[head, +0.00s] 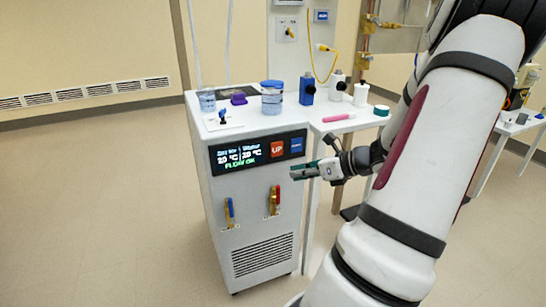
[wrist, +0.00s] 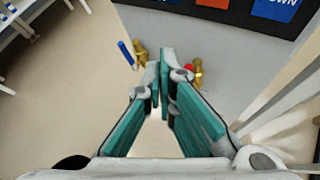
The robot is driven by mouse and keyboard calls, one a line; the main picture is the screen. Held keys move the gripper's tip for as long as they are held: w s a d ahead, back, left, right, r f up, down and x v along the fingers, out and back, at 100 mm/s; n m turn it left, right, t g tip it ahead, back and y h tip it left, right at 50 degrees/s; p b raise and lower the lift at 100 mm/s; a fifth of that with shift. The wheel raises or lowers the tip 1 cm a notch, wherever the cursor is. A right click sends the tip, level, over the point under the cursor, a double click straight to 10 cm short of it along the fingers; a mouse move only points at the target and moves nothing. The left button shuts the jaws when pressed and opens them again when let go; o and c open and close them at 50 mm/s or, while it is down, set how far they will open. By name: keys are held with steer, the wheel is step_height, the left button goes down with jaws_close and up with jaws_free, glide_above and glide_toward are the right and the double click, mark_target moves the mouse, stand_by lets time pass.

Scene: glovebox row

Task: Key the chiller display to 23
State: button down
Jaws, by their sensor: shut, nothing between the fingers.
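The chiller (head: 255,215) is a white cabinet with a black display panel (head: 237,154) on its upper front. The display shows "SET" and "Water" readings that look like 20 °C and 20 °C, with "FLOW OK" in green below; the digits are small. A red-orange UP button (head: 277,149) and a blue DOWN button (head: 297,146) sit right of the readings. In the wrist view the DOWN button (wrist: 276,8) shows at the top edge. My gripper (head: 292,172) is shut and empty, in front of the chiller, just below the DOWN button; I see no contact. It also shows in the wrist view (wrist: 161,62).
Blue-handled (head: 229,212) and red-handled (head: 274,200) brass valves are on the chiller's front, below the panel. Floor left of the chiller is clear.

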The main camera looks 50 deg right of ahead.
glide_toward(273, 157)
step_height(273, 157, down, 3)
steer(key=w+a, duration=0.2)
steer(key=w, duration=0.1)
steer(key=shift+w+d+r+b, duration=0.1)
steer(key=shift+w+d+b, duration=0.2)
steer(key=shift+w, duration=0.1)
stand_by(1.4)
steer(key=shift+w+d+p, duration=0.2)
steer(key=shift+w+p, duration=0.1)
steer(key=shift+w, duration=0.05)
steer(key=shift+w+d, duration=0.2)
steer(key=shift+w, duration=0.15)
stand_by(0.7)
steer(key=shift+s+a, duration=0.1)
steer(key=shift+s, duration=0.1)
steer(key=shift+s+a+p, duration=0.35)
steer(key=shift+s, duration=0.15)
